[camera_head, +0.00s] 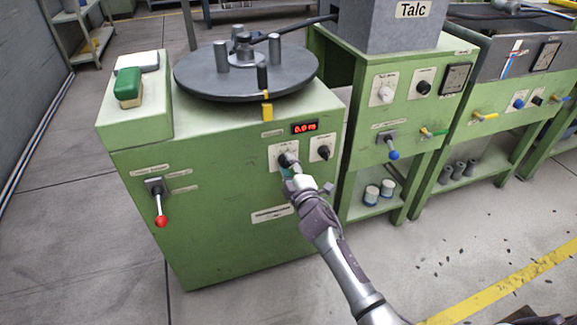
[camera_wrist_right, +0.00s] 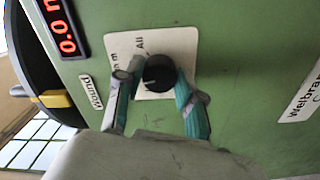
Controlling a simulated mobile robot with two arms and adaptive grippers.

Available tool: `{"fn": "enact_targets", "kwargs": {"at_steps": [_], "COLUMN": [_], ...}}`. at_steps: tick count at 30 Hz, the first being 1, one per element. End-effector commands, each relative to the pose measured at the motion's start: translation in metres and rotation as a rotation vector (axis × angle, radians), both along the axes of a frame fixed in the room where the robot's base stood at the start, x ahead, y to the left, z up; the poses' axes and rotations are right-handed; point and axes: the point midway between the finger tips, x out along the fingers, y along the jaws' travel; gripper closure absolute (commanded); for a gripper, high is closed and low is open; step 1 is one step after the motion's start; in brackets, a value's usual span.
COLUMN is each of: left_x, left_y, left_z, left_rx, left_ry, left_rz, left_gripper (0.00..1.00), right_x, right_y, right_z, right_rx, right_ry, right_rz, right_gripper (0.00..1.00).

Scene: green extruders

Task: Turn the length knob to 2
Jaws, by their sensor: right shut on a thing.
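The length knob is black (camera_wrist_right: 158,73) and sits on a pale label plate (camera_wrist_right: 122,44) on the front of the green machine (camera_head: 215,230). My right gripper (camera_head: 288,168) reaches up to this plate in the head view. In the right wrist view its two fingers (camera_wrist_right: 157,95) stand on either side of the knob, shut on it. A light mark shows on the knob's face, but the number it points at cannot be read. In the head view the gripper hides most of the knob. My left gripper is not in view.
A red display (camera_head: 304,127) reading about 0.0 m is above the knob. A second black knob (camera_head: 323,152) is close on the right. A red-tipped lever (camera_head: 160,205) is at the left. A dark turntable (camera_head: 245,85) tops the machine.

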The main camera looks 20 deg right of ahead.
Motion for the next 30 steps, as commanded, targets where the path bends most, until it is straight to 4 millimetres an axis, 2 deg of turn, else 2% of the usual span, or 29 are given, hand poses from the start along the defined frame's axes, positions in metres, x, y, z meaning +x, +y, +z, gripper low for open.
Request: {"fn": "enact_targets", "kwargs": {"at_steps": [10, 27, 28, 30], "left_x": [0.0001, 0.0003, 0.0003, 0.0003], "left_y": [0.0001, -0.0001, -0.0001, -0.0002], "left_z": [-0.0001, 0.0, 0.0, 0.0], "left_rx": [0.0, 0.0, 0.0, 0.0], "left_ry": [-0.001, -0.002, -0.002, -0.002], "left_rz": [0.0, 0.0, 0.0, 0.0], "left_gripper": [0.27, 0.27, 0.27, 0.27], "right_x": [-0.0004, -0.0005, -0.0005, -0.0005], "right_y": [0.0009, 0.0008, 0.0008, 0.0008], "right_z": [-0.001, -0.0014, -0.0014, -0.0013], "right_rx": [-0.153, -0.184, -0.184, -0.183], "right_ry": [-0.003, -0.003, -0.003, -0.003], "right_rz": [0.002, 0.001, 0.001, 0.001], "right_gripper": [0.97, 0.97, 0.61, 0.49]}}
